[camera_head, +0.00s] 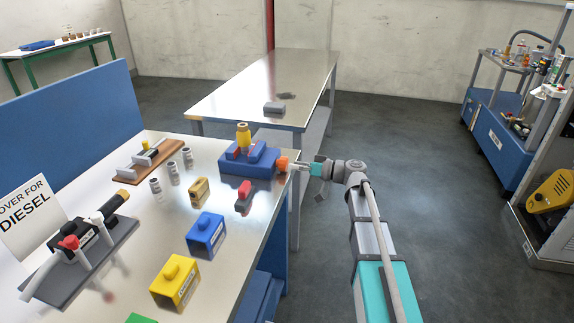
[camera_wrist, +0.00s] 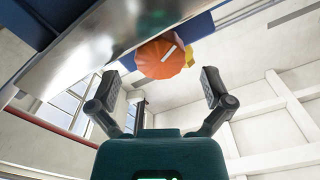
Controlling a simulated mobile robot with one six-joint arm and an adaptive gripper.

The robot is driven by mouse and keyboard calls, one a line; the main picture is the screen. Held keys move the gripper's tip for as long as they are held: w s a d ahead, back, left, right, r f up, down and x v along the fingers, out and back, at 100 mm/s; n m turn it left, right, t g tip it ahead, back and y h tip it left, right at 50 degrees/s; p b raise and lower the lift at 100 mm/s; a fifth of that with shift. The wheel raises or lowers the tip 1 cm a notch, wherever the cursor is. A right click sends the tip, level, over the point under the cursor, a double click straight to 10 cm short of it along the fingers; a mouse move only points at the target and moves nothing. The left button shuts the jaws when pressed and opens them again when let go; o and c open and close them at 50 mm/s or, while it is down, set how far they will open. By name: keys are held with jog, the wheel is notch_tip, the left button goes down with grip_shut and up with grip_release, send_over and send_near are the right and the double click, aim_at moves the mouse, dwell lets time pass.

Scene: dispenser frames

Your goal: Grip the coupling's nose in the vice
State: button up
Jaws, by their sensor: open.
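The blue vice (camera_head: 262,164) stands at the right edge of the workbench. A yellow coupling (camera_head: 243,136) stands upright at its red-marked jaws; I cannot tell whether the jaws touch its nose. The vice's orange knob (camera_head: 282,164) sticks out past the bench edge. My gripper (camera_head: 296,166) is beside this knob, on its right. In the wrist view my gripper (camera_wrist: 160,84) is open, with the orange knob (camera_wrist: 164,62) ahead between the fingers and apart from both. The knob has a white mark. A bit of yellow shows behind it.
On the bench (camera_head: 219,171) are a red-and-grey piece (camera_head: 243,197), a small yellow block (camera_head: 199,190), a blue box (camera_head: 206,235), a yellow box (camera_head: 175,282) and several grey cylinders. A second metal table (camera_head: 260,85) stands behind. Open floor lies to the right.

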jog(key=v, duration=0.8)
jog(key=shift+d, duration=0.35)
jog(key=shift+s, duration=0.15)
jog(key=n, duration=0.1)
jog(key=d+n, duration=0.1)
jog(key=n, duration=0.1)
jog(key=d+n, duration=0.1)
jog(key=n, duration=0.1)
jog(key=shift+s+f, duration=0.1)
jog(key=shift+s, duration=0.25)
jog(key=shift+a, duration=0.1)
jog(key=shift+x, duration=6.8)
jog(key=shift+w, duration=0.1)
jog(key=shift+c, duration=0.3)
jog(key=c, duration=1.1)
